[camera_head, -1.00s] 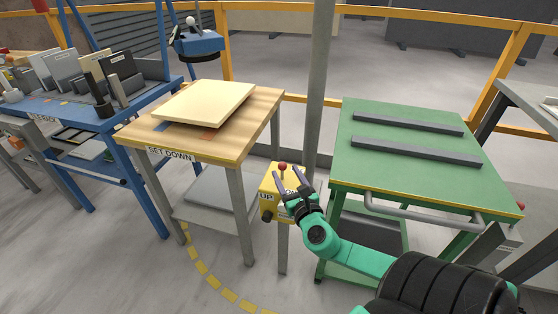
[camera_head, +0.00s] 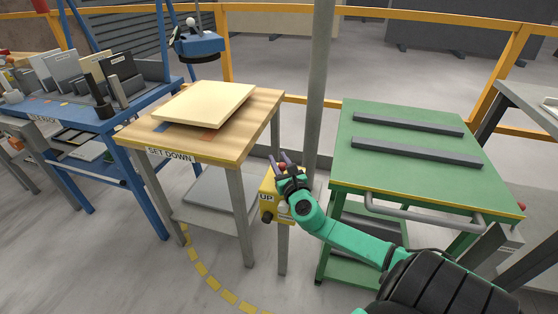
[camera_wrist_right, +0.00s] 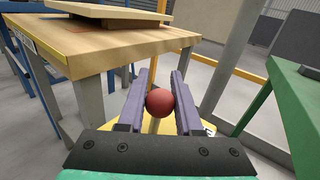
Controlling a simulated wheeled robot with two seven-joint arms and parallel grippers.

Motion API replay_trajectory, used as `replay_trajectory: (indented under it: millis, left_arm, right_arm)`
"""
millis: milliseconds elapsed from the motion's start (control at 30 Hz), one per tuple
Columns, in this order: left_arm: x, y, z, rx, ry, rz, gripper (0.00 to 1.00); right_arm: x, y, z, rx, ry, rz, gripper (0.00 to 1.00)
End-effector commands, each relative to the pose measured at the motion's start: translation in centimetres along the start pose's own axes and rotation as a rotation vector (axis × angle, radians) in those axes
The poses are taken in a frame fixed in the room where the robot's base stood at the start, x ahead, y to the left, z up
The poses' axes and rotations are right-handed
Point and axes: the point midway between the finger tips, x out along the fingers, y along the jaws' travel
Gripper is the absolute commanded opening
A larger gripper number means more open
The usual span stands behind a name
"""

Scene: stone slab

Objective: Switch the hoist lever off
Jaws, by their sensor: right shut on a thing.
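The hoist lever stands on a yellow control box (camera_head: 267,207) marked UP, on a post between the two tables. Its red ball knob (camera_wrist_right: 160,102) sits between the two fingers of my right gripper (camera_wrist_right: 159,95) in the right wrist view, with the pale stem below it. My right gripper (camera_head: 283,161) is shut on the lever; in the head view its fingers and wrist cover most of the knob. The blue hoist head (camera_head: 197,44) hangs above the back of the wooden table. My left gripper is not in view.
A cream slab (camera_head: 205,103) lies on the wooden SET DOWN table (camera_head: 262,112) to the left. A green table (camera_head: 400,177) with two dark bars stands to the right. A grey upright post (camera_head: 320,80) rises close behind the control box.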

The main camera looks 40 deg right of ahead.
Motion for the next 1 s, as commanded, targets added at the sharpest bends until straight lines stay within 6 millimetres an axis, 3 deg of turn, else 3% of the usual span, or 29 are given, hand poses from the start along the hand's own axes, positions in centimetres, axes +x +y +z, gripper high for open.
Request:
replay_trajectory:
  millis: [200, 433, 600, 900, 933, 1000]
  left_arm:
    - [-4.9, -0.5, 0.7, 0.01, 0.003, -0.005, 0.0]
    - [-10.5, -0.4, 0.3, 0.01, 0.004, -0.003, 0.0]
    - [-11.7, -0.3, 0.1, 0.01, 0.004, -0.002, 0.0]
    - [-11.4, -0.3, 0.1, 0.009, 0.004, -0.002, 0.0]
    - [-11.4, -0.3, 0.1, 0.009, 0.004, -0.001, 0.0]
    - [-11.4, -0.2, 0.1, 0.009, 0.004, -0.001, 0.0]
  right_arm:
    - [0.7, -0.5, 1.0, 0.083, 0.12, 0.007, 0.0]
    - [1.5, -1.0, -0.3, 0.212, 0.305, 0.02, 0.0]
    - [1.8, -1.1, -1.5, 0.263, 0.372, 0.026, 0.0]
    - [1.8, -1.1, -2.0, 0.268, 0.379, 0.026, 0.0]
    - [1.8, -1.1, -2.0, 0.268, 0.379, 0.026, 0.38]
    - [1.8, -1.1, -2.0, 0.268, 0.378, 0.026, 0.64]
